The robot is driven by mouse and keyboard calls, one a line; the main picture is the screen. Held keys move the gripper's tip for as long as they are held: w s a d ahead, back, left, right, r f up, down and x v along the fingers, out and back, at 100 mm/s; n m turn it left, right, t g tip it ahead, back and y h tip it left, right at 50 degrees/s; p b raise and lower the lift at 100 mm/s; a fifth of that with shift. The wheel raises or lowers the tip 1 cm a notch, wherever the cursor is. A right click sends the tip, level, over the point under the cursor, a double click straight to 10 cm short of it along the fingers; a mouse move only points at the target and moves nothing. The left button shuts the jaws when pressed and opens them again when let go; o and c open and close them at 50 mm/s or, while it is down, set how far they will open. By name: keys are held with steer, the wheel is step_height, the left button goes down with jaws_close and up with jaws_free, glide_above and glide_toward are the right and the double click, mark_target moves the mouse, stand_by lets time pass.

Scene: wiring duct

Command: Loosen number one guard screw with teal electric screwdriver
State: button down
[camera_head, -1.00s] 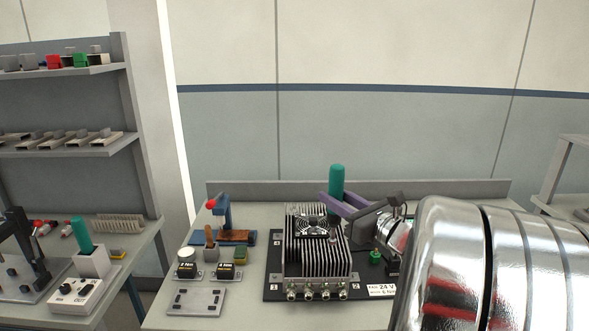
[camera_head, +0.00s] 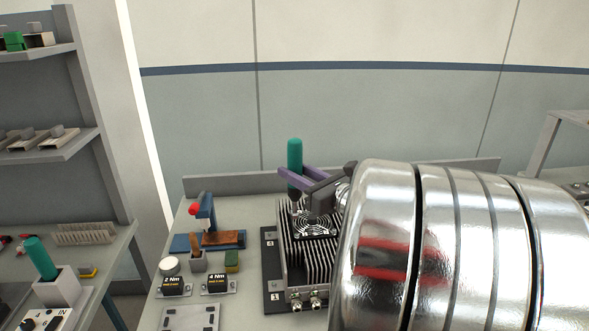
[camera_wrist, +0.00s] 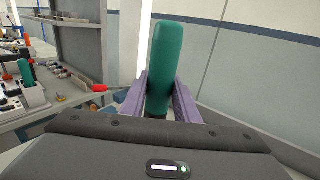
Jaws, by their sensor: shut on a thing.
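My gripper (camera_head: 306,181) has purple fingers and is shut on an upright teal electric screwdriver (camera_head: 295,160), above the far part of the finned unit. The screwdriver also shows between the fingers in the wrist view (camera_wrist: 165,70). A dark part below its handle reaches down toward the fan guard (camera_head: 316,226) on top of the black finned heat sink (camera_head: 294,262). I cannot tell whether the bit touches a screw. The number one guard screw cannot be made out. My arm hides the right part of the unit.
Left of the unit stand 2 Nm (camera_head: 173,286) and 4 Nm (camera_head: 216,284) blocks, a blue stand with a red knob (camera_head: 197,211) and a slotted plate (camera_head: 191,317). Another teal-handled tool (camera_head: 41,259) stands in a holder on the left bench. A low ledge runs behind.

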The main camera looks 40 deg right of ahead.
mark_target(300, 196)
steer(key=shift+s+d, duration=0.15)
steer(key=shift+s, duration=0.05)
steer(key=shift+f, duration=2.55)
steer(key=shift+s+f, duration=0.1)
steer(key=shift+f, duration=0.7)
stand_by(1.2)
steer(key=shift+r, duration=0.2)
stand_by(1.0)
steer(key=shift+r, duration=3.2)
